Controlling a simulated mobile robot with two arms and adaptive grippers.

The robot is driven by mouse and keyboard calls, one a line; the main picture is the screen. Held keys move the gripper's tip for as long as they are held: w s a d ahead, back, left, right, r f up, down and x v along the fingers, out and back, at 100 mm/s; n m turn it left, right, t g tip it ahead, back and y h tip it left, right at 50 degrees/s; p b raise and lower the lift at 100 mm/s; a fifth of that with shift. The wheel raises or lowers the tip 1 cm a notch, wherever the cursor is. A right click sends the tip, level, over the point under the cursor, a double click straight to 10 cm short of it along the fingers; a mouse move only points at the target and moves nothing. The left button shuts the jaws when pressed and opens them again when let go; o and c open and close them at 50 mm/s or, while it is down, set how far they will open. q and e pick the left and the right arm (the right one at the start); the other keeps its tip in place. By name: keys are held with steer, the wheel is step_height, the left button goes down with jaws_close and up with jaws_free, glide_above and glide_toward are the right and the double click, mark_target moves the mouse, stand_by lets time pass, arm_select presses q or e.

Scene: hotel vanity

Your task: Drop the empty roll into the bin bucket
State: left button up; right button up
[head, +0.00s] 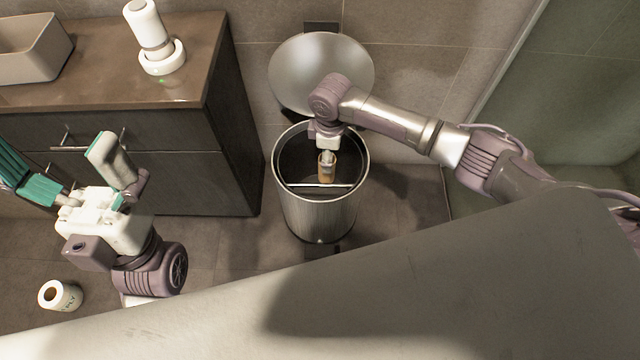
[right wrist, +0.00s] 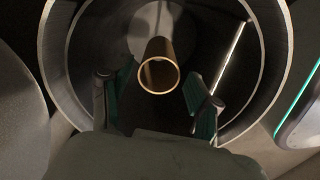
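The empty roll (head: 326,170), a brown cardboard tube, is inside the mouth of the bin bucket (head: 318,215), below my right gripper (head: 326,154). The bucket is a brushed metal cylinder with its round lid (head: 320,72) tilted up behind it. In the right wrist view, the roll (right wrist: 158,75) lies between the two spread fingers of my right gripper (right wrist: 161,80), with visible gaps on both sides. The bucket's rim (right wrist: 278,60) surrounds them. My left gripper (head: 65,168) is open and empty in front of the vanity.
A thin pale bar (head: 320,185) crosses the bucket's inside. A white paper roll (head: 60,296) lies on the floor at lower left. The dark vanity (head: 190,170) stands left of the bucket, with a dispenser (head: 150,30) and a basin (head: 30,48) on top.

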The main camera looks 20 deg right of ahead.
steer(key=shift+o, duration=0.4)
step_height(320, 180, up, 12)
stand_by(0.4)
stand_by(0.3)
